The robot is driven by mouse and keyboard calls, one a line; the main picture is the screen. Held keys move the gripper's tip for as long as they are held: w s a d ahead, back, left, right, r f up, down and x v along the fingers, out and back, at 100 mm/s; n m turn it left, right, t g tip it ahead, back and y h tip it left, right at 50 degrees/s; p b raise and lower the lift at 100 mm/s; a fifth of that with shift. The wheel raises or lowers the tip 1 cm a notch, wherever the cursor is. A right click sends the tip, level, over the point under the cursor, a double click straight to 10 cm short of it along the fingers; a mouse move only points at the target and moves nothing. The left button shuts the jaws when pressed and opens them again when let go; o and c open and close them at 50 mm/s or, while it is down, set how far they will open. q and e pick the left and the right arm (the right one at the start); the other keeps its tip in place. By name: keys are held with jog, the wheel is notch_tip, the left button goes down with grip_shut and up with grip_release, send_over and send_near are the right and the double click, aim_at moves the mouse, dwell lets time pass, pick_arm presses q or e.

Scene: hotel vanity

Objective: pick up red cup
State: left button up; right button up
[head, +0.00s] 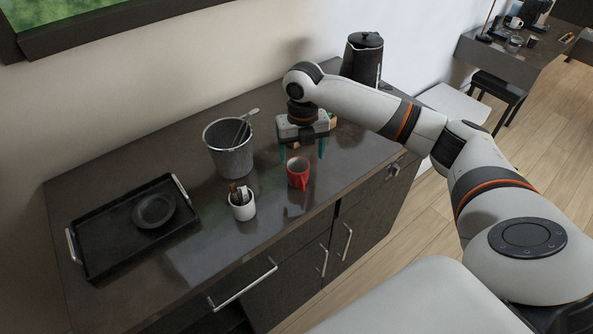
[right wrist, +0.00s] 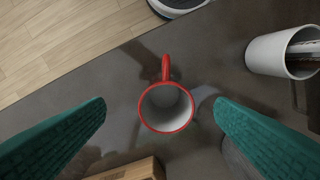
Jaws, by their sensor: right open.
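A red cup (head: 298,172) with a pale inside stands upright on the dark cabinet top (head: 330,185). In the right wrist view the red cup (right wrist: 166,108) is seen from above, empty, with its handle toward the top of the picture. My right gripper (head: 303,154) points down just above and behind the cup. Its green fingers are open, and in the right wrist view the gripper (right wrist: 161,128) has one finger on either side of the cup, with gaps showing and nothing held. My left gripper is not in view.
A white cup (head: 242,205) holding dark items stands left of the red cup. A grey bucket (head: 229,150) is behind it. A black tray (head: 95,258) with a dark dish (head: 154,210) lies at left. A black kettle (head: 362,60) stands at the back. A wooden item (right wrist: 130,170) is near the gripper.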

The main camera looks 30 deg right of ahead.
aim_at(298, 167)
notch_tip(298, 167, down, 2)
jog(key=shift+f, duration=0.25)
jog(key=f, duration=0.1)
jog(key=f+p, duration=0.1)
jog(key=w+f+p, duration=0.1)
jog(key=shift+a+f, duration=0.25)
notch_tip(298, 167, down, 2)
jog(key=shift+f, duration=0.25)
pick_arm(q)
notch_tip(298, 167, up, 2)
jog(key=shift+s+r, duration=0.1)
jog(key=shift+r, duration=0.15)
pick_arm(e)
jog(key=shift+d, duration=0.1)
jog(key=c, duration=1.1)
